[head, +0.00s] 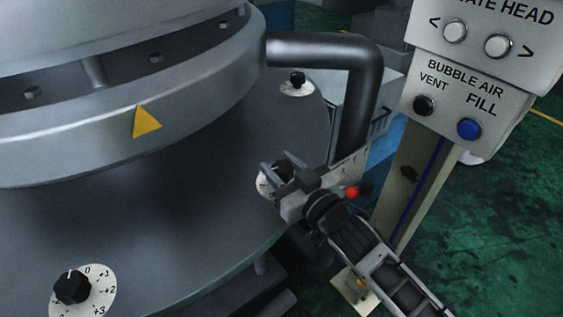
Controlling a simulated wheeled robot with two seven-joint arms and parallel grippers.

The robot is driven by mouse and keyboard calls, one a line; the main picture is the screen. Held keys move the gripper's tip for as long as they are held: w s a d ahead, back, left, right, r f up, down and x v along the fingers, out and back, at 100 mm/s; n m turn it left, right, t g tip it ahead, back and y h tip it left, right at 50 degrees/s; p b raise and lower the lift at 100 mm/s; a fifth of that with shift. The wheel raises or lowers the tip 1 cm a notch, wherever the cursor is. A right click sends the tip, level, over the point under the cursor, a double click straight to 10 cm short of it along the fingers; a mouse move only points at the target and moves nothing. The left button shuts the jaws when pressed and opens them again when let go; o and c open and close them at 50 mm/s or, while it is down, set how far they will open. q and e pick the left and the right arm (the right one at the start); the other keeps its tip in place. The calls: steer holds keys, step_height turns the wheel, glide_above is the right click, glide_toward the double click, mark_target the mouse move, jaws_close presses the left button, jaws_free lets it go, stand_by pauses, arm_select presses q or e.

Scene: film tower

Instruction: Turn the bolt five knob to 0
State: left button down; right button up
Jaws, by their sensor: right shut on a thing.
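My right gripper (279,167) reaches in from the lower right and is shut on a black knob at the right edge of the grey round plate (190,215). The white dial (264,184) under that knob shows only at its left side. Its numbers and the knob's pointer are hidden by the gripper. Two more black knobs on white dials show: a near-left knob (72,287) with 0, +1, +2 and +3 marks readable, and a far knob (297,78) too small to read. No bolt number is legible. My left gripper is out of view.
A thick grey bent pipe (366,95) rises just behind my right gripper. A control box (480,75) with push buttons stands on a post at the right. A big metal ring with a yellow triangle (146,121) overhangs the plate. Green floor (500,230) lies at right.

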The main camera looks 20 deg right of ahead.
steer(key=shift+m+h, duration=0.7)
steer(key=shift+h, duration=0.2)
steer(key=shift+t+h, duration=0.3)
steer(key=shift+r, duration=0.1)
steer(key=o, duration=1)
steer(key=shift+s+d+b, duration=0.3)
steer(key=shift+s+d, duration=0.1)
steer(key=shift+s, duration=2.2)
steer(key=shift+s+d+b, duration=0.35)
steer(key=shift+s+d, duration=0.1)
steer(key=shift+s, duration=2.2)
steer(key=shift+s+d+b, duration=0.3)
steer(key=shift+s+d, duration=0.1)
steer(key=shift+s, duration=2.2)
